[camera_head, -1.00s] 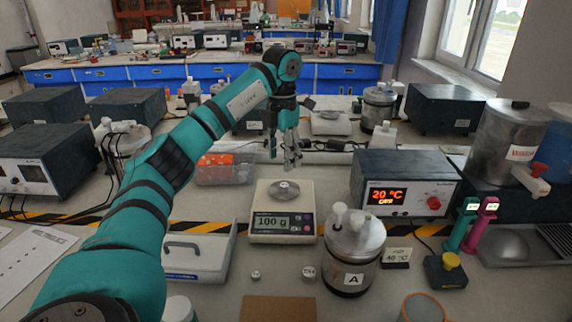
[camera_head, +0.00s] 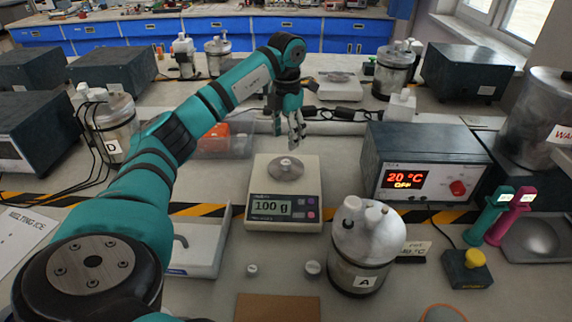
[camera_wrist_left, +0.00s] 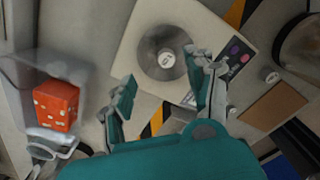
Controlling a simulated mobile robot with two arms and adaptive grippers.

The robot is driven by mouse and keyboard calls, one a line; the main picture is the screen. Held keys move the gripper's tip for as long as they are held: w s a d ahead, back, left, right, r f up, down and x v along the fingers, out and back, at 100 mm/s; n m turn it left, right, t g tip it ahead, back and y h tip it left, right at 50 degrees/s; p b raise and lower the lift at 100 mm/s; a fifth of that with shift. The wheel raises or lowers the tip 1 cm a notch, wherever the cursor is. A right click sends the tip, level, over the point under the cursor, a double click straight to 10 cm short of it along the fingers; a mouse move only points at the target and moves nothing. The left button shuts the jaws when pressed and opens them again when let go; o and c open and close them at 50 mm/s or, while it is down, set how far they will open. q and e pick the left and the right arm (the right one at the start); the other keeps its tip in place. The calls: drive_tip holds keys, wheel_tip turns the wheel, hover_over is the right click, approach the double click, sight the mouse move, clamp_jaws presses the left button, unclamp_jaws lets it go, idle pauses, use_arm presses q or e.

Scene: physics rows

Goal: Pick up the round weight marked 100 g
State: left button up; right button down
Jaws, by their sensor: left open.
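A round metal weight (camera_head: 286,163) sits on the pan of a white balance (camera_head: 285,227), whose display reads "100 g". The weight also shows in the left wrist view (camera_wrist_left: 166,57), at the middle of the round pan; its marking is too small to read. My left gripper (camera_head: 298,143) is open and empty, above and behind the pan. In the left wrist view the fingers (camera_wrist_left: 165,100) are spread apart, with the pan beyond them. Two small weights, one (camera_head: 252,269) at left and one (camera_head: 312,267) at right, stand on the bench before the balance. My right gripper is out of view.
A metal vessel marked A (camera_head: 358,250) stands right of the balance, before a 20 °C controller box (camera_head: 420,165). A clear bin with orange contents (camera_head: 222,138) is behind left.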

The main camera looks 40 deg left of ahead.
sight(286, 162)
use_arm(q)
wheel_tip(286, 162, down, 2)
drive_tip(key=f, duration=0.3)
drive_tip(key=s+f+p, duration=0.1)
drive_tip(key=shift+d+f, duration=0.3)
drive_tip(key=shift+d, duration=0.05)
drive_tip(key=shift+f, duration=0.45)
clamp_jaws()
